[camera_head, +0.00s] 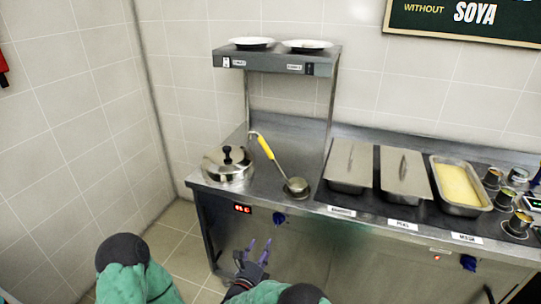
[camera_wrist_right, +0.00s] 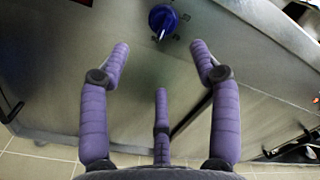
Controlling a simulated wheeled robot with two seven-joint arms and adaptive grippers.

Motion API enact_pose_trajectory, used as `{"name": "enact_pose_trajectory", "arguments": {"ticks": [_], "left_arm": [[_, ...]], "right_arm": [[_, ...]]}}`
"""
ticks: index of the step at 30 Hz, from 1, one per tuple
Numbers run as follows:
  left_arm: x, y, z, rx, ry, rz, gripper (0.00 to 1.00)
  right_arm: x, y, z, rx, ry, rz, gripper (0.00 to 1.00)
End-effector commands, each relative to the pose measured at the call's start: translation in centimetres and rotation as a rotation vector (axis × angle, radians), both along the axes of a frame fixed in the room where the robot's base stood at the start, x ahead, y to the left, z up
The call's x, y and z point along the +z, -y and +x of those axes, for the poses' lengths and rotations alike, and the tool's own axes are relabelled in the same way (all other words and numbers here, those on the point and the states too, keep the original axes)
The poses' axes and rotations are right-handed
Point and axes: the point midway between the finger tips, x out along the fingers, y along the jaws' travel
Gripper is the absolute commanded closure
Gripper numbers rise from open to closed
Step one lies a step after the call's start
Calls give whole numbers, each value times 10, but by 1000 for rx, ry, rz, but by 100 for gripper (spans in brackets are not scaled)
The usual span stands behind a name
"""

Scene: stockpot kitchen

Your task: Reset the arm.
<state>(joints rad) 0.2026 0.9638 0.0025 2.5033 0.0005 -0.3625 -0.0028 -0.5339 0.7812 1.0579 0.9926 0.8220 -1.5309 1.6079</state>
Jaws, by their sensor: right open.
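My right gripper (camera_head: 258,252) is open and empty in front of the counter's steel front panel, low in the head view. In the right wrist view its purple fingers (camera_wrist_right: 160,75) are spread with nothing between them, and a blue knob (camera_wrist_right: 163,18) on the panel shows beyond them. In the head view that blue knob (camera_head: 279,218) is above and to the right of the gripper. Parts of my green arms show at the bottom of the head view. My left gripper is not in view.
On the counter (camera_head: 262,202) stand a lidded pot (camera_head: 228,170) and a ladle (camera_head: 265,147) with a yellow handle, its bowl at a round well. Two covered trays, a yellow-filled pan (camera_head: 459,186) and several small cups are at right. A shelf (camera_head: 275,60) holds two plates.

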Motion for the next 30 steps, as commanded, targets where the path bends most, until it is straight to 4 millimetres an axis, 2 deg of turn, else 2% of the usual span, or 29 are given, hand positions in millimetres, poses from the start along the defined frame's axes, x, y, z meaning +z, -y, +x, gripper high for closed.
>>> {"name": "enact_pose_trajectory", "arguments": {"ticks": [5,10,14,17,20,23,27,30], "left_arm": [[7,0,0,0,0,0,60],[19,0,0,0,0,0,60],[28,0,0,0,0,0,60],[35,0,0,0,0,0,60],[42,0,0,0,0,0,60],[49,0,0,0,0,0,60],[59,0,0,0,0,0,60],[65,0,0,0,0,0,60]], "right_arm": [[-17,13,9,44,-121,-110,37],[-59,40,11,184,-386,-356,37],[-94,63,-5,337,-590,-549,37],[-119,80,-29,478,-732,-688,37],[-140,96,-63,642,-855,-817,37],[-155,111,-104,826,-955,-931,37],[-165,129,-176,1120,-1045,-1066,37],[-163,137,-230,1337,-1062,-1139,37]]}}
